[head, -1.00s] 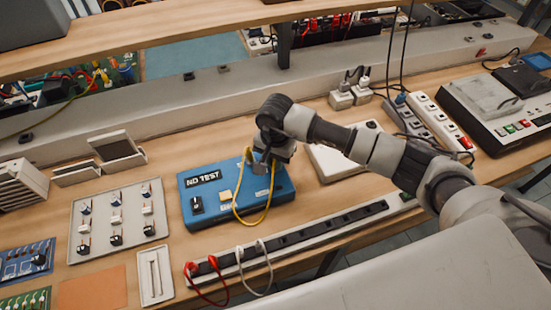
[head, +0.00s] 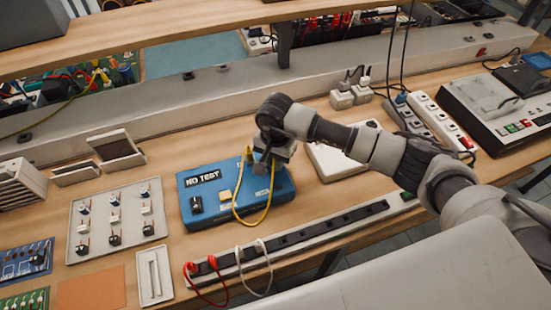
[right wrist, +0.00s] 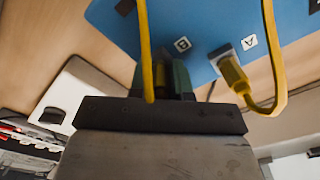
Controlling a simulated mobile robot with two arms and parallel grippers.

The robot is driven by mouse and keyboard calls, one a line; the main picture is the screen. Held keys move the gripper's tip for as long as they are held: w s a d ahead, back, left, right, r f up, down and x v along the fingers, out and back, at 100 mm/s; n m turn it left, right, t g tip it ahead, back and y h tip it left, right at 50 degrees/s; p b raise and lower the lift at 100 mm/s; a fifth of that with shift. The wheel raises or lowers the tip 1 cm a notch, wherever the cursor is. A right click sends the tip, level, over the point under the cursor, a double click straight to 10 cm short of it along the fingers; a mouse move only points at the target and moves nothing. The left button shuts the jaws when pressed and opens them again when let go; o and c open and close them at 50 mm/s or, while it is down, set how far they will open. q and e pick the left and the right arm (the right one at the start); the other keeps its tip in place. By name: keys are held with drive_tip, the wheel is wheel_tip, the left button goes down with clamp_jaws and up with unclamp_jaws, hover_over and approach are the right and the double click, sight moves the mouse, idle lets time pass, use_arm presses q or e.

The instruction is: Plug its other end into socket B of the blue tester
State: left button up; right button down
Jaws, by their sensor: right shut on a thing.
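The blue tester (head: 215,206) lies on the workbench, with a "NO TEST" display and a black knob on its top. The right wrist view shows its labels A (right wrist: 249,42) and B (right wrist: 182,44). One yellow plug (right wrist: 235,75) of the yellow cable (head: 262,218) is at the socket beside label A. My right gripper (head: 264,168) is over the tester's right part, shut on the cable's other yellow plug (right wrist: 160,82), close to label B. Socket B is hidden by the gripper, so I cannot tell whether this plug is in it. My left gripper is not in view.
A long power strip (head: 330,226) with red and white plugs lies in front of the tester. A white box (head: 330,163) stands to its right, partly behind my arm. A tray of switches (head: 75,225) lies to its left. A shelf (head: 160,35) spans the back.

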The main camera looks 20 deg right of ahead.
drive_tip(key=c, duration=1)
unclamp_jaws()
drive_tip(key=shift+r, duration=0.1)
wheel_tip(320, 180, up, 10)
drive_tip(key=shift+r+b, duration=0.1)
drive_tip(key=shift+b, duration=1.1)
wheel_tip(320, 180, up, 5)
drive_tip(key=shift+r+p, duration=0.2)
drive_tip(key=shift+p, duration=0.8)
